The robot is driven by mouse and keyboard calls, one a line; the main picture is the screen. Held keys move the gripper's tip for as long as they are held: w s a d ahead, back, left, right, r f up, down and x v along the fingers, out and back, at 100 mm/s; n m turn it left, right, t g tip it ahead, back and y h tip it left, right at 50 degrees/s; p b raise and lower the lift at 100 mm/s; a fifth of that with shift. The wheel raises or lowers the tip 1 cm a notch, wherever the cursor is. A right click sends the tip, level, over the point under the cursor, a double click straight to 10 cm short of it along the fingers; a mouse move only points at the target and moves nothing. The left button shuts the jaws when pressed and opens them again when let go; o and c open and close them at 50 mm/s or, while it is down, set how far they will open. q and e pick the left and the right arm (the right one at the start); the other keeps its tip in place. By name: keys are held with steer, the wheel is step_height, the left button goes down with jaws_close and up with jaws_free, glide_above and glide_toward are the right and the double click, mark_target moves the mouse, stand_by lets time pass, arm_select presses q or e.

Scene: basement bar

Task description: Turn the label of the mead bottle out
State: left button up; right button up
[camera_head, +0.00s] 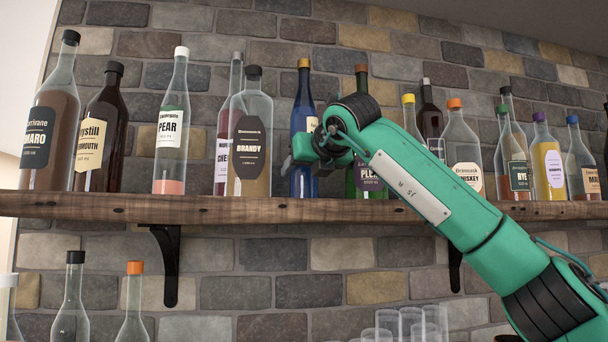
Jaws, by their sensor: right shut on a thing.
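No readable label in view says mead. A blue bottle (303,108) with a gold cap stands upright on the wooden shelf. A small pale strip of label shows at its right side, and no word on it can be read. My right gripper (302,163) is shut on the blue bottle at its lower body, and its fingers and wrist hide part of it. My left gripper is not in view.
A brandy bottle (249,133) stands close on the left of the blue bottle. A green bottle (361,183) is close on the right, partly behind my right arm. Several other bottles line the wooden shelf (240,209). Glasses (410,325) and more bottles stand below.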

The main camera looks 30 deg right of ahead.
steer(key=m+h, duration=0.1)
steer(key=h, duration=0.1)
steer(key=m+h+b, duration=0.1)
steer(key=m+h, duration=0.1)
steer(key=shift+a+f+g+b, duration=0.1)
steer(key=shift+f+g+b, duration=0.05)
steer(key=shift+g+b, duration=0.15)
steer(key=shift+m+g+h, duration=0.5)
steer(key=shift+m+h, duration=0.5)
steer(key=shift+h, duration=0.2)
steer(key=o, duration=0.8)
steer(key=shift+d, duration=0.2)
